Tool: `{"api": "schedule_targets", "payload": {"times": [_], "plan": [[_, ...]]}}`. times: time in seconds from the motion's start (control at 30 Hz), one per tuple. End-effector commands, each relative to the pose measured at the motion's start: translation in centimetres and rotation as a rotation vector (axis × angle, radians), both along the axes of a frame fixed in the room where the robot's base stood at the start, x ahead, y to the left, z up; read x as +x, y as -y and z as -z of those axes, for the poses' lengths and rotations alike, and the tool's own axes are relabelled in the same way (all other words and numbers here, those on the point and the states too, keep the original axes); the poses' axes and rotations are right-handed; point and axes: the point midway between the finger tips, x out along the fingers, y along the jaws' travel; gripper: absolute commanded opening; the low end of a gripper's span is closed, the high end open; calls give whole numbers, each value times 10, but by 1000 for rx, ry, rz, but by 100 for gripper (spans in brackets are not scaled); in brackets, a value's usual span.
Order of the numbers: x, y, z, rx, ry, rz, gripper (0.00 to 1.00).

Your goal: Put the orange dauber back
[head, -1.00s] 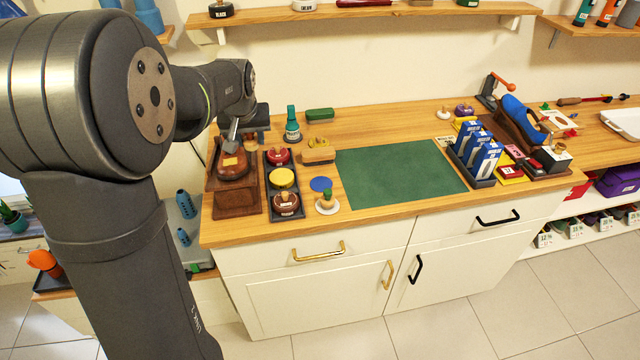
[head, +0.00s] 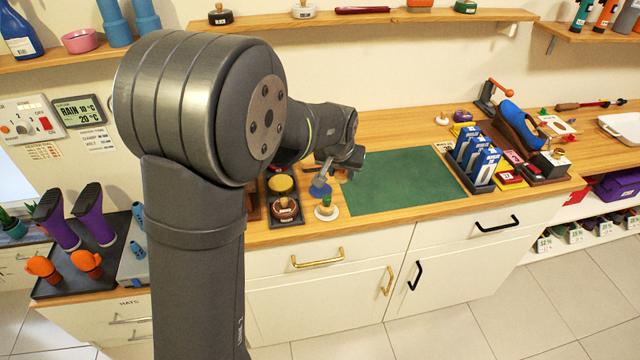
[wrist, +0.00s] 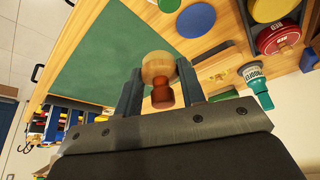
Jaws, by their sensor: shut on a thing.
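My gripper (wrist: 158,92) is shut on the orange dauber (wrist: 162,96), which shows a pale wooden round end and an orange-brown part between the two fingers in the wrist view. In the head view my gripper (head: 322,182) is over the worktop, left of the green mat, and the dauber cannot be made out there. In the wrist view a blue disc (wrist: 196,20) lies on the wood beside the mat.
A dark tray holds a yellow tin (head: 281,184) and a brown tin (head: 285,208), left of my gripper. The green mat (head: 405,180) is bare. Blue boxes (head: 478,155) stand at its right. A green bottle (wrist: 257,82) and a red tin (wrist: 280,38) show in the wrist view.

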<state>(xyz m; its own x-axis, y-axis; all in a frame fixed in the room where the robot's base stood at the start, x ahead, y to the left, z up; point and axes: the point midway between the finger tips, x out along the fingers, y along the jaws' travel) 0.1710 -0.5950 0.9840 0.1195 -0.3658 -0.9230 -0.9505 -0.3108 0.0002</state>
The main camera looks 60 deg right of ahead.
Motion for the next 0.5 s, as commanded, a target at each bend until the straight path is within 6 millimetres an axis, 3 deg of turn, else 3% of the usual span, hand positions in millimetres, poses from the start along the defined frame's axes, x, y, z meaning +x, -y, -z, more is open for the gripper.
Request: {"api": "schedule_targets", "payload": {"times": [0.1,0.23,0.5], "plan": [[30,4,19,3,-1,-5,18],[54,8,33,3,-2,-4,18],[72,11,48,2,-1,-1,18]]}}
